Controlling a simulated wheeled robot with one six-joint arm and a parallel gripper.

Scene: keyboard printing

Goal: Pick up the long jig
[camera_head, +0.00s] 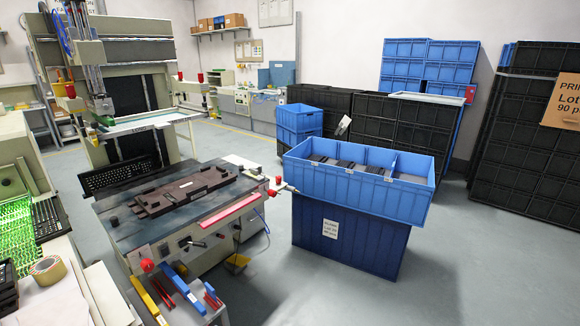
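A long dark brown jig (180,192) with raised blocks and cut-outs lies flat on the dark top of a workbench (125,228), left of centre in the head view. It lies at a slant, its far end to the right. No gripper or arm of mine can be made out in this view, so I cannot tell where my gripper is relative to the jig.
A blue divided crate (360,193) with dark items inside stands right of the bench on a darker blue crate (345,240). A printing machine (115,60) stands behind the bench. Stacked black crates (530,135) line the right. Grey floor (480,270) is clear at front right.

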